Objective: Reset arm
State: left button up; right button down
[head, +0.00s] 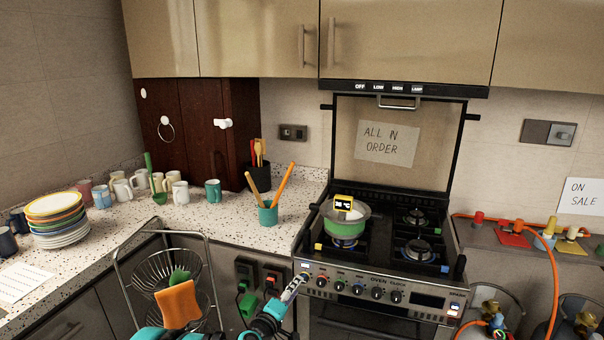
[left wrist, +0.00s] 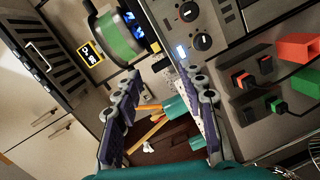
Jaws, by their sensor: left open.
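My left gripper (head: 293,286) is in front of the stove's (head: 376,283) left front corner, just left of its knobs, seen nearly edge-on. In the left wrist view its two fingers (left wrist: 160,80) stand well apart with nothing between them, so it is open and empty. My right gripper is in neither view.
A teal utensil cup (head: 267,213) stands on the counter left of the stove. Several mugs and a stack of plates (head: 60,232) stand further left. A wire rack (head: 166,270) with an orange item (head: 178,305) is near my left arm. Gas cylinders stand at right.

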pick_arm(q)
jog(key=s+a+r+m+g, duration=0.1)
jog(key=s+r+m+g, duration=0.1)
jog(key=s+r+m, duration=0.35)
jog(key=s+a+f+m+g+y, duration=0.1)
jog(key=s+a, duration=0.3)
jog(key=s, duration=0.6)
jog(key=s+a+f+m+g+y, duration=0.1)
jog(key=s+a, duration=0.4)
jog(key=s, duration=0.6)
jog(key=s+a+f+m+g+y, duration=0.1)
jog(key=s+a+g+y, duration=0.3)
jog(key=s, duration=0.7)
jog(key=shift+a+m+y, duration=0.5)
jog(key=shift+a+m, duration=0.1)
jog(key=shift+m, duration=0.05)
